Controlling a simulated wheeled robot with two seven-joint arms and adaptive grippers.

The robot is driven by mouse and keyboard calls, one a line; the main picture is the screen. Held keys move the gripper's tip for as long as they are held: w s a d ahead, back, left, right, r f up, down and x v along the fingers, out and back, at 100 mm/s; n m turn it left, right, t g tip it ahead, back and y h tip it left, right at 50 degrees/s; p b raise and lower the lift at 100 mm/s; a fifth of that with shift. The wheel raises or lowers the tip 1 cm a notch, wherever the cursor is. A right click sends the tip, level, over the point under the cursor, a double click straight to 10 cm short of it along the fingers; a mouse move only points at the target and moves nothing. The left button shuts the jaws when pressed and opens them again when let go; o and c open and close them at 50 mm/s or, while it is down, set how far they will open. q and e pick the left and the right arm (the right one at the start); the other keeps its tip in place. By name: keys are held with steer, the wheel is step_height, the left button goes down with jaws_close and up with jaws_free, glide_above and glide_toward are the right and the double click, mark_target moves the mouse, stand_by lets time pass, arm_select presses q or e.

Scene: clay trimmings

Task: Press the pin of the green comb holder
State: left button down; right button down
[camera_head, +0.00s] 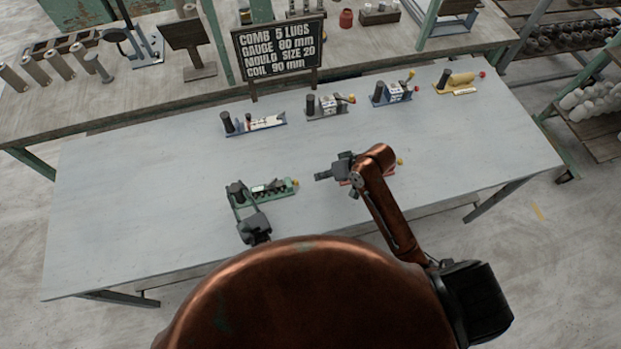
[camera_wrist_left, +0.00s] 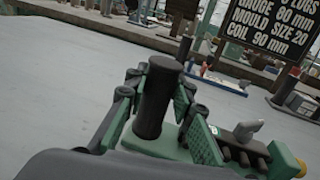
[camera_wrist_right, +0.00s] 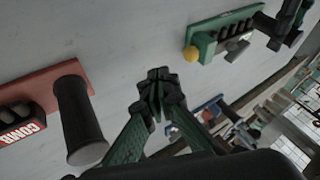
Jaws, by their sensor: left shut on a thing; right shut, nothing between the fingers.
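The green comb holder (camera_head: 275,189) lies on the grey table, with a dark upright post at its left end and a yellow round-headed pin (camera_wrist_right: 191,54) at its right end. My left gripper (camera_head: 238,188) is shut on the dark post (camera_wrist_left: 158,98); the left wrist view shows a finger on each side of it. A grey piece (camera_wrist_left: 246,129) sits in the holder's toothed part. My right gripper (camera_head: 320,176) is shut and empty, a little right of the pin. In the right wrist view its closed tips (camera_wrist_right: 157,78) are apart from the yellow head.
A red holder (camera_wrist_right: 45,85) with a dark post stands just beside my right gripper, partly hidden by my arm in the head view. Blue (camera_head: 262,124), grey (camera_head: 328,112) and yellow (camera_head: 458,81) holders stand along the back. A sign (camera_head: 278,48) stands behind. The table's left side is clear.

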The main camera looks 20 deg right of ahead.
arm_select(q)
steer(key=shift+s+f, duration=0.1)
steer(key=shift+f, duration=0.2)
arm_select(e)
steer(key=v, duration=0.6)
steer(key=shift+d+r, duration=0.2)
steer(key=shift+r, duration=0.05)
steer(key=shift+s, duration=0.15)
arm_select(q)
steer(key=c, duration=2)
jaws_free()
steer(key=shift+c, duration=0.2)
steer(key=o, duration=0.5)
steer(key=shift+r, duration=0.2)
steer(key=shift+c, duration=0.2)
